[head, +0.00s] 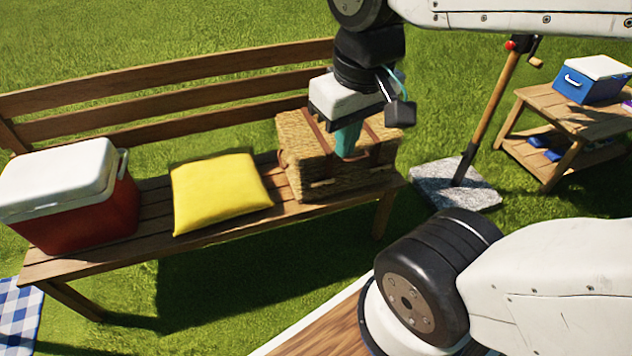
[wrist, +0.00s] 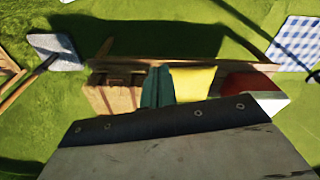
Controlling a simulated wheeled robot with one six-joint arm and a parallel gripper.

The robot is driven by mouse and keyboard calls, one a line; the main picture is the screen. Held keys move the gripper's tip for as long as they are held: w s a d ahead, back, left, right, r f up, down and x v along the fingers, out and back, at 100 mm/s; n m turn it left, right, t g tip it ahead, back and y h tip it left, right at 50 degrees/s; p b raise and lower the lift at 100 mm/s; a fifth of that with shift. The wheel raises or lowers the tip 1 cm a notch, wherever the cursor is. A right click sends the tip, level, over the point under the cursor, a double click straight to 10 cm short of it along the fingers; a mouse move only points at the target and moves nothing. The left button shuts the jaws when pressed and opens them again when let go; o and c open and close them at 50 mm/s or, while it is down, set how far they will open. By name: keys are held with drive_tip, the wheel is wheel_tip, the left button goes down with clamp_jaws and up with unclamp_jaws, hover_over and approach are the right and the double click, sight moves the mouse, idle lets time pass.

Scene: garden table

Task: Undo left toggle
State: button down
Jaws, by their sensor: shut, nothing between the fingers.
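A wicker basket (head: 300,160) with a lid and brown leather straps stands on the right end of a wooden bench. A small pale toggle (head: 322,183) shows low on its front at the left strap; I cannot tell how it is fastened. The right strap's fastening is hard to make out. My gripper (head: 347,150) has teal fingers, shut and empty, pointing down in front of the basket's upper front, between the two straps. I cannot tell whether they touch it. In the wrist view the shut fingers (wrist: 158,90) cover one edge of the basket (wrist: 112,98).
A yellow cushion (head: 220,190) and a red cooler with white lid (head: 75,190) sit on the bench (head: 150,225) left of the basket. A parasol pole on a stone base (head: 455,186) stands to the right. A side table (head: 570,118) holds a blue cooler (head: 592,80).

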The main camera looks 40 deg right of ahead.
drive_tip(key=w+d+f+t, duration=0.1)
drive_tip(key=w+d+f, duration=0.2)
drive_tip(key=w+f, duration=0.3)
drive_tip(key=w+d+f+m+t+h, duration=0.15)
drive_tip(key=w+f, duration=0.25)
drive_tip(key=w, duration=0.5)
drive_tip(key=w+d+f+t+y, duration=0.1)
drive_tip(key=w+d+f, duration=0.35)
drive_tip(key=w, duration=0.25)
drive_tip(key=w+d+f+t, duration=0.1)
drive_tip(key=d+f, duration=0.1)
drive_tip(key=f, duration=0.5)
drive_tip(key=w+d+f+m+t+h, duration=0.1)
drive_tip(key=w+d+f, duration=0.1)
drive_tip(key=f, duration=0.6)
drive_tip(key=w+d+f+t+h, duration=0.1)
drive_tip(key=w+d+f, duration=0.1)
drive_tip(key=f, duration=0.6)
drive_tip(key=shift+d+f, duration=0.25)
drive_tip(key=shift+d, duration=0.65)
drive_tip(key=shift+m+t, duration=0.25)
